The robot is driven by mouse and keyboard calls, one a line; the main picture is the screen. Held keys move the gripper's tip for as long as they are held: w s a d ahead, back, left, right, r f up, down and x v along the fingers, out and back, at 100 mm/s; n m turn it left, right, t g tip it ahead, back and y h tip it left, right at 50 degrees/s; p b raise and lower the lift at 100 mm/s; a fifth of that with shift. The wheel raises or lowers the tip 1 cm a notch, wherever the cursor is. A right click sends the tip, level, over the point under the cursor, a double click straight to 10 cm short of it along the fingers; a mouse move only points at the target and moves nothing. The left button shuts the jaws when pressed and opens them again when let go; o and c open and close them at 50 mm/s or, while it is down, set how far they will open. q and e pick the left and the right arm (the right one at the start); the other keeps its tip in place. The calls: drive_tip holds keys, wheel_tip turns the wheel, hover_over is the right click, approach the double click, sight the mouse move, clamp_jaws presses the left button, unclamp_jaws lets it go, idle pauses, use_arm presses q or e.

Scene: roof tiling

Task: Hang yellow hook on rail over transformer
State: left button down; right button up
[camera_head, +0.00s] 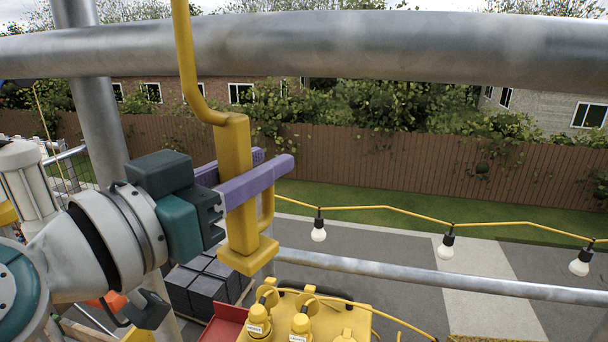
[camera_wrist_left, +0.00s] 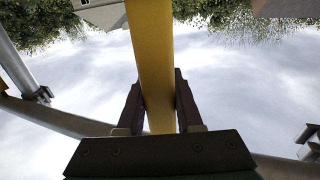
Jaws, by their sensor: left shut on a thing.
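The yellow hook (camera_head: 235,155) hangs upright in the head view, with a thick block grip and a thin stem rising out of the top of the picture. My left gripper (camera_head: 275,160), with purple fingers, is shut on the grip. In the left wrist view the yellow hook (camera_wrist_left: 152,50) runs between both fingers. The thick grey rail (camera_head: 400,45) crosses the top of the head view, and the stem passes in front of it. The hook's upper end is out of view, so I cannot tell whether it touches the rail. The yellow transformer (camera_head: 325,328) with plugs is below. My right gripper is not in view.
A grey upright pole (camera_head: 98,115) stands at the left. A lower grey rail (camera_head: 430,275) and a yellow cable with light bulbs (camera_head: 446,247) run across the right. Dark stacked blocks (camera_head: 195,288) lie below my left gripper. Space right of the hook is clear.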

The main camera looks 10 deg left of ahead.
sight(264, 207)
use_arm(q)
drive_tip(key=shift+w, duration=0.8)
wheel_tip(264, 207, down, 5)
drive_tip(key=b, duration=0.4)
drive_tip(key=shift+r+b, duration=0.2)
drive_tip(key=shift+b, duration=0.1)
drive_tip(key=shift+c, duration=2.4)
unclamp_jaws()
drive_tip(key=shift+s, duration=0.1)
drive_tip(key=shift+s, duration=0.1)
